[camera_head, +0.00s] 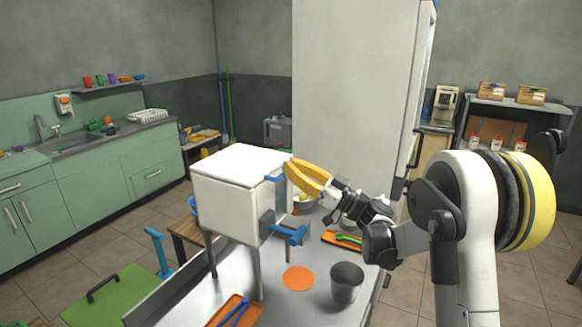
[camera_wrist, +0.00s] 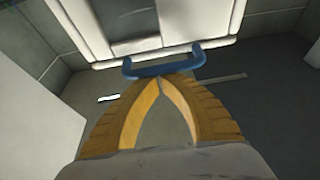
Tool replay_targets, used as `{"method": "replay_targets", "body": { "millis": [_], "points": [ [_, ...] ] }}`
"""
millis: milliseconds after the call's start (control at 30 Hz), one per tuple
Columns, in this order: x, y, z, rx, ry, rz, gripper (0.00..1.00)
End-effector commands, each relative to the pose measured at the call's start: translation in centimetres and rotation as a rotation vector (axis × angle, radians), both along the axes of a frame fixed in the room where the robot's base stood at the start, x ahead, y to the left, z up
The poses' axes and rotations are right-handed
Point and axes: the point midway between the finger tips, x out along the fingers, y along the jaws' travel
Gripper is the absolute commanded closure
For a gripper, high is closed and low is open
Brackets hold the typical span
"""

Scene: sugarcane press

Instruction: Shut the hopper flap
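The white press box (camera_head: 226,203) stands on legs on the metal worktable. A blue handle (camera_head: 275,178) shows at its upper right edge. In the wrist view, a blue bar handle (camera_wrist: 163,65) sits on the lower edge of a white-rimmed panel (camera_wrist: 140,22), likely the hopper flap; I cannot tell how far open it is. My gripper (camera_head: 290,166) has yellow fingers whose tips meet (camera_wrist: 161,79) at the handle's lower edge, with no object seen between them. I cannot tell whether they touch the handle. The flap's far side is hidden.
A second blue handle (camera_head: 291,235) projects from the box's lower right. A grey cup (camera_head: 347,282), an orange disc (camera_head: 298,278) and orange trays (camera_head: 232,312) lie on the worktable. A tall white cabinet (camera_head: 352,85) stands behind my gripper.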

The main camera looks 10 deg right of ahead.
Motion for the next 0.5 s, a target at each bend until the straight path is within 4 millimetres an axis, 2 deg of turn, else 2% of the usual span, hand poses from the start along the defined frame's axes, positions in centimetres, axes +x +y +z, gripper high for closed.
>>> {"method": "replay_targets", "body": {
  "millis": [333, 500],
  "points": [
    [0.0, 0.1, -0.1, -0.009, 0.003, 0.0, 1.0],
    [0.1, 0.0, 2.6, -0.006, 0.001, 0.001, 1.0]
  ]
}}
